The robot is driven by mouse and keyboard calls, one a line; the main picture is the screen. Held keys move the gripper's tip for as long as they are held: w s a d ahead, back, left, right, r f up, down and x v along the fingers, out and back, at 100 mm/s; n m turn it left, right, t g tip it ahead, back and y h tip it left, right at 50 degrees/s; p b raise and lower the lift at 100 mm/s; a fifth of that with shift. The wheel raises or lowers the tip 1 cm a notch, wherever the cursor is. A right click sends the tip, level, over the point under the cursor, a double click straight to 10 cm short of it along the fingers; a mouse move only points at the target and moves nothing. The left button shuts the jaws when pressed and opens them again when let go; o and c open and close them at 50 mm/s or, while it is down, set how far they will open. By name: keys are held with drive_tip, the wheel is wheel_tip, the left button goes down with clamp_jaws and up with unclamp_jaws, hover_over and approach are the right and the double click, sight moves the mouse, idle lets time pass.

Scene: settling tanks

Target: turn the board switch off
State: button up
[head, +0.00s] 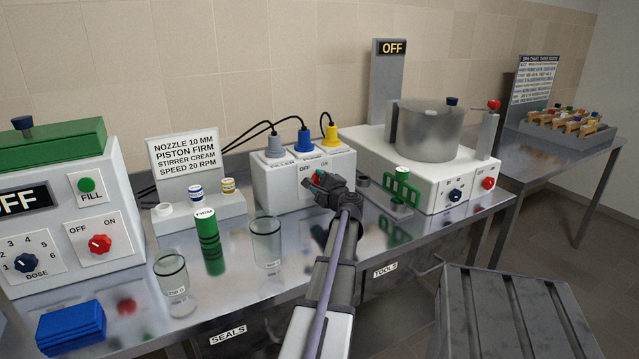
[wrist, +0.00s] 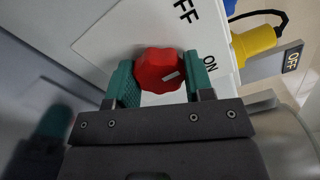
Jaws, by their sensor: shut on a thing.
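The board switch is a red knob (wrist: 160,70) on the front of the white socket board (head: 275,189). OFF and ON are printed on the board beside the knob. My gripper (head: 323,182) is at the board's front and covers most of the knob in the head view. In the wrist view the green fingers of my gripper (wrist: 160,84) are closed on the knob, one on each side. The knob's white mark lies on the side towards the ON label.
Grey, blue and yellow plugs (head: 304,141) stand on top of the board. Two glasses (head: 266,245) and a green cylinder (head: 209,242) stand at left.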

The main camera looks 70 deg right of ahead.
drive_tip(key=n, duration=0.6)
drive_tip(key=shift+n, duration=0.3)
idle(0.4)
drive_tip(key=o, duration=0.9)
drive_tip(key=v, duration=1)
drive_tip(key=shift+s+a, duration=0.25)
drive_tip(key=shift+s, duration=0.05)
